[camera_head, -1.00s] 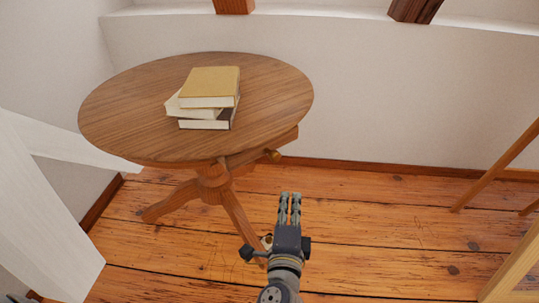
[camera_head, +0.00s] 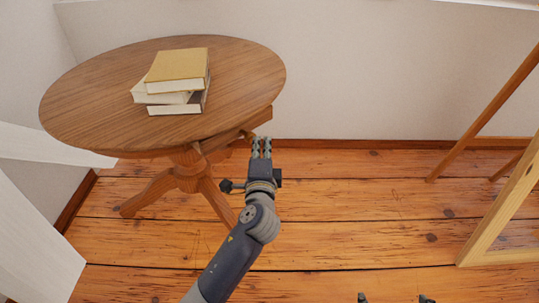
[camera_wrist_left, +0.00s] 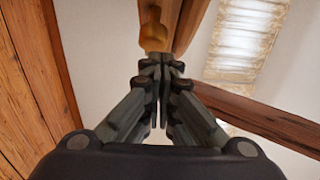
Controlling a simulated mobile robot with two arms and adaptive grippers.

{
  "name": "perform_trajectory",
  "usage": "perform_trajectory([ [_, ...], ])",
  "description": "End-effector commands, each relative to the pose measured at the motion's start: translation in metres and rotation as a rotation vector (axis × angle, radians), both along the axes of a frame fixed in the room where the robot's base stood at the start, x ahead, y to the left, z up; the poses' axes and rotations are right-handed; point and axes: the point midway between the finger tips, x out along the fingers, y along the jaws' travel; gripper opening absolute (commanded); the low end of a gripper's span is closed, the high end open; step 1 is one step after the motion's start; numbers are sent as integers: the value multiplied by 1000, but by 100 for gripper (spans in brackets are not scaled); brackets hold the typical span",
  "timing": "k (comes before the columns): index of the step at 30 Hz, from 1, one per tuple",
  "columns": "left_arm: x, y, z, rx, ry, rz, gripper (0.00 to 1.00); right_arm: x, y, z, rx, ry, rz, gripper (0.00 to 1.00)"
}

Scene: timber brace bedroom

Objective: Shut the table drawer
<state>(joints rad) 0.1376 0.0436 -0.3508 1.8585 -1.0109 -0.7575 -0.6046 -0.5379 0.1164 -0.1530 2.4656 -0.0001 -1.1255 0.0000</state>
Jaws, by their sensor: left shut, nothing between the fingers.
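The round wooden table (camera_head: 105,92) stands at the left in the head view. Its drawer (camera_head: 258,119) sticks out from under the tabletop's right side. The drawer's round knob (camera_wrist_left: 153,36) and wooden front (camera_wrist_left: 187,18) show at the top of the left wrist view. My left gripper (camera_head: 261,140) is shut and empty, its fingers just below the drawer end. In the wrist view the fingertips (camera_wrist_left: 163,62) are close to the knob; I cannot tell whether they touch. My right gripper (camera_head: 394,298) shows only two separated fingertips at the bottom edge.
A stack of books (camera_head: 180,72) lies on the tabletop. A white panel (camera_head: 35,245) is at the left, and a wooden frame (camera_head: 500,205) stands at the right. The plank floor (camera_head: 340,205) between table and frame is clear.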

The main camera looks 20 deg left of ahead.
Motion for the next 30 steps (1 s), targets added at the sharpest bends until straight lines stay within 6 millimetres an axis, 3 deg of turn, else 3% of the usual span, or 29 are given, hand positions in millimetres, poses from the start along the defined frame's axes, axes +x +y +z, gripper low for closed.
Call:
perform_trajectory([
  [15,4,8,0,1,0,-1,0,2,1,3,2,-10,0,100],
  [24,20,36,1,1,0,0,0,-41,-14,-22,-45,209,-17,100],
  [30,24,43,0,-1,0,-2,0,-53,-18,-27,-57,265,-21,100],
])
